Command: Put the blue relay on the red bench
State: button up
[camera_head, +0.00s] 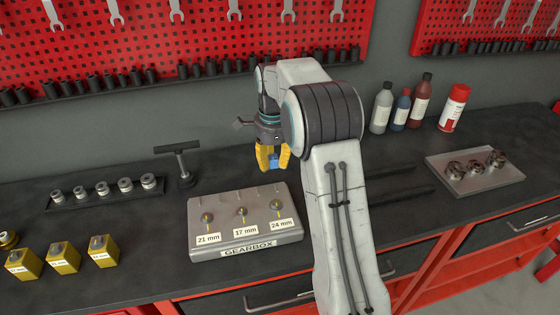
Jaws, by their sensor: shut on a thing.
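My gripper (273,162) has yellow fingers and points down over the back of the grey gearbox plate. It is shut on a small blue block, the blue relay (273,160), which shows between the fingertips. The fingers hide part of it. The relay appears to be held above the surface; the exact height is hard to tell. The red bench (442,262) has a dark worktop, red frame and drawers, and runs across the view below my arm.
The gearbox plate (243,232) has several labelled studs. Yellow blocks (62,257), a socket rail (105,191) and a T-handle tool (180,163) lie left. Bottles (402,108), a red can (453,107) and a parts tray (475,174) stand right. Bare worktop shows between.

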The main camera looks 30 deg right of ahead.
jog(key=p, duration=0.6)
send_over(274, 172)
notch_tip(274, 172, down, 4)
jog(key=shift+f, duration=0.2)
jog(key=shift+p, duration=0.55)
jog(key=shift+f+p, duration=0.6)
jog(key=shift+p, duration=0.3)
jog(key=shift+f+p, duration=0.3)
jog(key=shift+f, duration=1.05)
jog(key=shift+f, duration=0.1)
jog(key=shift+f, duration=0.15)
jog(key=o, duration=0.9)
jog(key=shift+o, duration=0.2)
jog(key=shift+r, duration=0.25)
